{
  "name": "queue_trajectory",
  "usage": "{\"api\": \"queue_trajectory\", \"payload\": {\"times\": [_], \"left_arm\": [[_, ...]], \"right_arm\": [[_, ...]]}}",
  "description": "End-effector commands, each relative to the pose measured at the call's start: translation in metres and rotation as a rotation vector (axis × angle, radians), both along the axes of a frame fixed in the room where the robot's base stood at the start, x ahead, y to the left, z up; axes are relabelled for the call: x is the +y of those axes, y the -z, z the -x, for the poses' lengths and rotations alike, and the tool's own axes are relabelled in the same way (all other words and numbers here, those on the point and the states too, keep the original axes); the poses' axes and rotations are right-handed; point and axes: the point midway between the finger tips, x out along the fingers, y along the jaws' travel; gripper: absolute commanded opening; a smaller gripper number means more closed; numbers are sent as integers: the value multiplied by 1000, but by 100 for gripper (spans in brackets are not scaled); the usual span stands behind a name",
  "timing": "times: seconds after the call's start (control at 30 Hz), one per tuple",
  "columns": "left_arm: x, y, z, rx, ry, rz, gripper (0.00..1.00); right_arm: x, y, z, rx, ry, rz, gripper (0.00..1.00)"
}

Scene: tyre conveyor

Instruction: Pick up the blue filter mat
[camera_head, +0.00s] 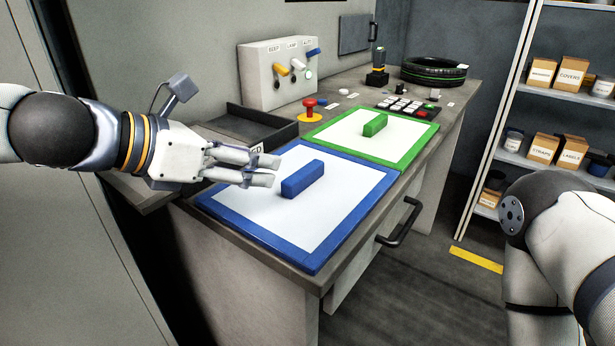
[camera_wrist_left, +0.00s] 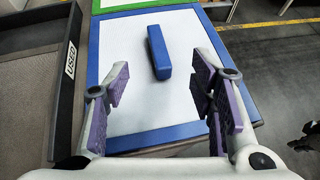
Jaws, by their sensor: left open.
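The blue filter mat (camera_head: 262,239) is a white panel with a blue frame. It lies flat on the near end of the bench, with a blue block-shaped handle (camera_head: 302,179) standing at its middle. My left gripper (camera_head: 276,170) is above the mat's left part, its fingers pointing toward the handle and not touching it. In the left wrist view the gripper (camera_wrist_left: 160,100) is open and empty, and the handle (camera_wrist_left: 159,52) stands ahead between the fingers. My right arm shows at the right edge, but its gripper is out of view.
A green-framed mat (camera_head: 340,126) with a green handle lies just behind the blue one. A dark tray marked USED (camera_head: 225,125) sits to the left. A red button (camera_head: 310,108), a keypad (camera_head: 405,107) and a tyre (camera_head: 433,69) are farther back. A drawer handle (camera_head: 402,225) sticks out in front.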

Motion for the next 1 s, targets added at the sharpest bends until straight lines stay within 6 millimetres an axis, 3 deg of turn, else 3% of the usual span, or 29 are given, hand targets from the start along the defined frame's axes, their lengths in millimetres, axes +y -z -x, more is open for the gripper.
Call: {"api": "queue_trajectory", "payload": {"times": [0.2,0.37,0.6,0.87,0.9,1.0], "left_arm": [[-29,37,-29,23,2,1,51],[-43,41,-41,12,1,-1,51],[-71,62,-66,10,1,-2,51],[-76,60,-71,2,0,-1,51],[-76,60,-71,2,0,-1,48],[-76,60,-71,2,0,-1,26]], "right_arm": [[1,27,30,108,-2,-2,0],[1,33,36,128,-2,-1,0],[1,46,48,170,-3,-1,0],[1,46,48,170,-3,-1,0],[1,46,48,170,-3,-1,0],[1,46,48,170,-3,-1,0]]}}
